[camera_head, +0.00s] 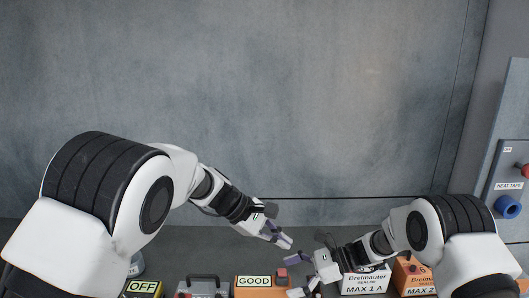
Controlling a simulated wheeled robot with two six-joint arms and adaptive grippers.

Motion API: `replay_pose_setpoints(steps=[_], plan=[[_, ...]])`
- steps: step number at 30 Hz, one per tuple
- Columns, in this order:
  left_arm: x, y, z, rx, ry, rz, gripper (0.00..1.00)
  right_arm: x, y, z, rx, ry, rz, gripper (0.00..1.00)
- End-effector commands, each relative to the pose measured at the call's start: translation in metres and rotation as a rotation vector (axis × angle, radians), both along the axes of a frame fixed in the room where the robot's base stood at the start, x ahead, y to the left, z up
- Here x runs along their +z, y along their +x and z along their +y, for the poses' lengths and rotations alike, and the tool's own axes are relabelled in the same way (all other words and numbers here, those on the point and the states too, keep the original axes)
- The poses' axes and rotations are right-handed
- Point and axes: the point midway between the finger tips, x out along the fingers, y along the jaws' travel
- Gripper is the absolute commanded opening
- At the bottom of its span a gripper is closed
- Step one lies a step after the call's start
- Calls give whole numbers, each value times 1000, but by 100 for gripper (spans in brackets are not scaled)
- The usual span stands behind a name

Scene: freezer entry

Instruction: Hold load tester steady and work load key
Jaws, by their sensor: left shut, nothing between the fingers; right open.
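An orange box labelled GOOD (248,291) stands at the bottom middle, with a small red and dark part (281,274) at its right side. A grey device with a dark handle (204,290) stands to its left. No label reads load tester or load key, so I cannot tell for sure which is which. My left gripper (286,242) is shut and empty, above and behind the GOOD box, apart from it. My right gripper (297,274) is open, its fingers pointing left beside the box's right end. Contact with the box cannot be made out.
A white box marked MAX 1 A (364,283) and an orange box marked MAX 2 (413,279) stand at the right. A box labelled OFF (144,288) is at the lower left. A panel labelled HEAT TAPE with a blue knob (507,207) is at the far right. A grey wall (270,90) fills the back.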

Motion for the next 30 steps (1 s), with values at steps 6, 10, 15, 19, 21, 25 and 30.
replay_pose_setpoints(steps=[6,10,15,19,21,25,30], plan=[[2,0,0,0,0,0,0,4,0,-9,-1,0,0,100],[3,0,0,0,0,0,0,6,0,-13,-1,0,0,100],[4,0,0,0,0,0,0,8,0,-19,-1,0,0,100],[4,0,0,0,0,0,0,8,0,-21,0,0,0,100],[4,0,0,0,0,0,0,8,0,-20,0,0,0,100],[4,0,0,0,0,0,0,8,0,-20,0,0,0,100],[4,0,0,0,0,0,0,13,1,-31,-1,1,-2,100]])
